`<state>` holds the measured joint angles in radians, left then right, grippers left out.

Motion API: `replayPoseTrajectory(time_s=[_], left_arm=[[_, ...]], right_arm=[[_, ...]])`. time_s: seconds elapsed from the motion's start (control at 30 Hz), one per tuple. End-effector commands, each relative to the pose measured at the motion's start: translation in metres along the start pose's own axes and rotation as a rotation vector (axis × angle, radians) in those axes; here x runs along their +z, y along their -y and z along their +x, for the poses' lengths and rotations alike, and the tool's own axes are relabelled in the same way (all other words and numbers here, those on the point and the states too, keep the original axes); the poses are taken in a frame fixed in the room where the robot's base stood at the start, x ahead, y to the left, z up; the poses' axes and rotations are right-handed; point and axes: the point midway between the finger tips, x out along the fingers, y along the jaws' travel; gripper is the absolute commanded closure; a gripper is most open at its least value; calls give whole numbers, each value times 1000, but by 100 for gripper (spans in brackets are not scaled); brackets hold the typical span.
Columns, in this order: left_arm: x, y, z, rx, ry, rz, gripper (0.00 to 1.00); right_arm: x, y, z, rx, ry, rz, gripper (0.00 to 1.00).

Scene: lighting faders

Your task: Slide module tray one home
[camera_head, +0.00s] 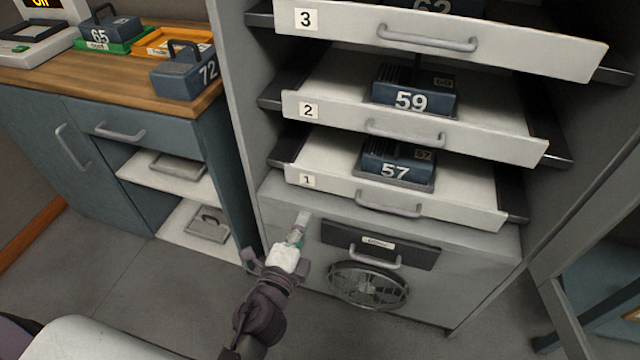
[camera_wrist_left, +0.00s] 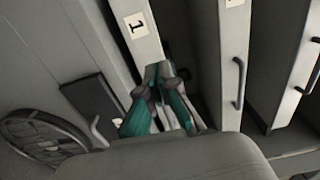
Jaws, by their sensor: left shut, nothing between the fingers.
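Module tray one (camera_head: 455,212) is the lowest of the pulled-out trays, with a white front, a label 1 and a grey bar handle (camera_head: 388,207). It stands out of the cabinet, and blue module 57 (camera_head: 398,165) sits on it. My left gripper (camera_head: 303,218) is shut and empty, just below and in front of the tray's label end. In the left wrist view, the closed fingertips (camera_wrist_left: 160,70) are by the tray front (camera_wrist_left: 142,38), under the label; I cannot tell if they touch. My right gripper is in neither view.
Tray two (camera_head: 500,143) with module 59 (camera_head: 413,92) and tray three (camera_head: 560,48) also stand out above. Below tray one are a drawer with a handle (camera_head: 420,253) and a round fan grille (camera_head: 368,286). A wooden counter (camera_head: 70,75) is at the left.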

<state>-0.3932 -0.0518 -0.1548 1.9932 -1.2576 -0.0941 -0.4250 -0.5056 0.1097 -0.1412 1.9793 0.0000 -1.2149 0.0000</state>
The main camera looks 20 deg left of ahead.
Motion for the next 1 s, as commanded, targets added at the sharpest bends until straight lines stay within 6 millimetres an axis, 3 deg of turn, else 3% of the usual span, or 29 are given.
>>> replayPoseTrajectory(time_s=[0.23, 0.5, 0.7, 1.0], left_arm=[[0, 4, 56, -3, -1, -1, 100], [0, 1, 103, -1, -1, -3, 100], [0, 0, 118, 0, 0, -2, 100], [0, 0, 120, 1, 0, -3, 100]], right_arm=[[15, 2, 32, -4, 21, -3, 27], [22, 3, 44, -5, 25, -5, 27], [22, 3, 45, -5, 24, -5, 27], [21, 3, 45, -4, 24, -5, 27]])
